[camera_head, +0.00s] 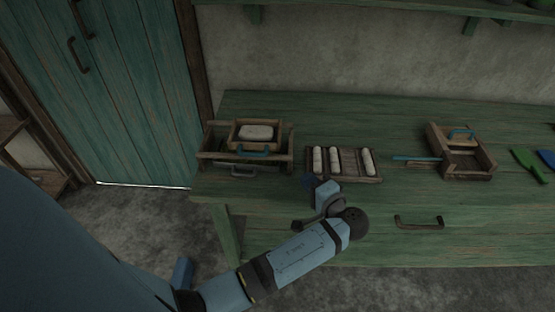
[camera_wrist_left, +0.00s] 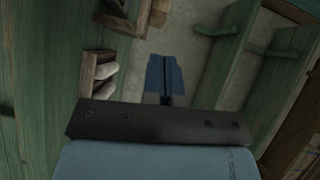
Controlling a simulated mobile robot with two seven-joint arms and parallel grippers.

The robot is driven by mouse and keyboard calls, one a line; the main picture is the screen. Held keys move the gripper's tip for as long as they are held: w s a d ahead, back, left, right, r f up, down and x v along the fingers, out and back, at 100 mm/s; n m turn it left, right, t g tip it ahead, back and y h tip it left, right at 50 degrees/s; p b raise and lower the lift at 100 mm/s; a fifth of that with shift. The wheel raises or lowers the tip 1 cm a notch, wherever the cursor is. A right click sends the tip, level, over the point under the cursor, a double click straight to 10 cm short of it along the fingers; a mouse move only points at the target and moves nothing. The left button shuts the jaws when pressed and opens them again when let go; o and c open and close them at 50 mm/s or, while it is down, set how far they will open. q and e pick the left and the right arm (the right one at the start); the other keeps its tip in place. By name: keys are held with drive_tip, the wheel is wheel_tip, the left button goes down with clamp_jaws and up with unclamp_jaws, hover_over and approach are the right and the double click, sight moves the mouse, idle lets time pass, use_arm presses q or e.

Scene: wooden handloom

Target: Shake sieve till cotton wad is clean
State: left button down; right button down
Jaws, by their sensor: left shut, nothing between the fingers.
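The sieve (camera_head: 233,139) is a small wooden frame with a blue handle, resting on a larger wooden stand (camera_head: 284,158) at the left end of the green bench. The white cotton wad (camera_head: 256,132) lies inside the sieve. I cannot tell from here how clean it is. My left gripper (camera_head: 309,181) is at the bench's front edge, to the right of the stand and just in front of a slotted tray, apart from the sieve. In the left wrist view its blue fingers (camera_wrist_left: 165,76) are closed together and empty. My right gripper is not in view.
The slotted wooden tray (camera_head: 349,164) holds several white rolls. A wooden box (camera_head: 474,165) with a blue-handled tool stands farther right, with a green brush-like tool (camera_head: 528,162) beyond it. The green bench (camera_head: 300,112) is clear behind these. A teal door (camera_head: 125,90) is at left.

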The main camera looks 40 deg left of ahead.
use_arm(q)
drive_tip(key=w+a+p, duration=0.1)
drive_tip(key=w+a, duration=0.1)
drive_tip(key=a, duration=1)
drive_tip(key=shift+w+a+f+p, duration=0.15)
drive_tip(key=shift+a+f+p, duration=0.2)
drive_tip(key=shift+a+f, duration=0.05)
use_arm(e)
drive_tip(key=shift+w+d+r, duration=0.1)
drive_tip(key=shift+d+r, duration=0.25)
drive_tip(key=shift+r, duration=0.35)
